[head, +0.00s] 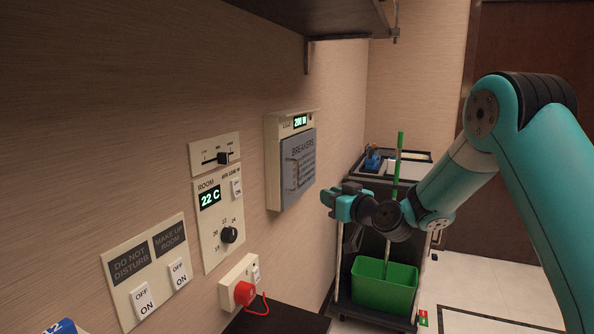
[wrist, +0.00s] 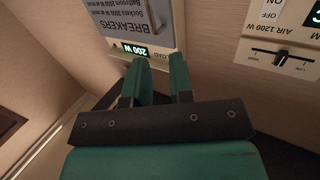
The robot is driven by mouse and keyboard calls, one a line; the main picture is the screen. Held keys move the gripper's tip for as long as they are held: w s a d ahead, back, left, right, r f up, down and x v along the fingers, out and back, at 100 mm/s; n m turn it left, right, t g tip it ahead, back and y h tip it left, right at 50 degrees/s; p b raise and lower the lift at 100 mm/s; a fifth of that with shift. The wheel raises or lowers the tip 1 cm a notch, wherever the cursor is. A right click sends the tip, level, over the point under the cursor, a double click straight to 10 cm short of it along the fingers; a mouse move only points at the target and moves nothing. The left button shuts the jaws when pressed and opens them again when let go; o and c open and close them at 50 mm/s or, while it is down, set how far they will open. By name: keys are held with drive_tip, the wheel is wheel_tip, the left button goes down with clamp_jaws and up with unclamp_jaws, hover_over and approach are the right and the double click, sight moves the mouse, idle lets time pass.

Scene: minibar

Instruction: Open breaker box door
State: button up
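The breaker box (head: 273,160) is a cream box on the wall with a lit "200 W" display on its upper part. Its grey door (head: 298,168), marked "BREAKERS", looks closed and has a handle (head: 292,174) on its left part. My gripper (head: 330,197) is to the right of the box and a little lower, apart from the door. In the wrist view the two teal fingers (wrist: 162,78) are spread with an empty gap. The grey door (wrist: 125,20) and its handle (wrist: 152,14) show beyond the fingertips, upside down.
A thermostat panel (head: 217,219), a slider panel (head: 214,154), a switch panel (head: 147,272) and a red plug (head: 244,293) are on the wall to the left. A shelf (head: 310,16) overhangs above. A cart (head: 385,187) with a green bin (head: 384,286) stands behind my gripper.

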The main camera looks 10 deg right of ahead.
sight(297, 188)
drive_tip(key=shift+t, duration=0.3)
drive_tip(key=p+x, duration=0.2)
drive_tip(key=x, duration=0.4)
drive_tip(key=d+p+x, duration=0.1)
drive_tip(key=p+x, duration=0.2)
drive_tip(key=x, duration=0.2)
drive_tip(key=p+x, duration=0.3)
drive_tip(key=x, duration=0.3)
drive_tip(key=shift+w+d+f, duration=0.15)
drive_tip(key=shift+w+f, duration=0.15)
drive_tip(key=shift+w, duration=0.3)
clamp_jaws()
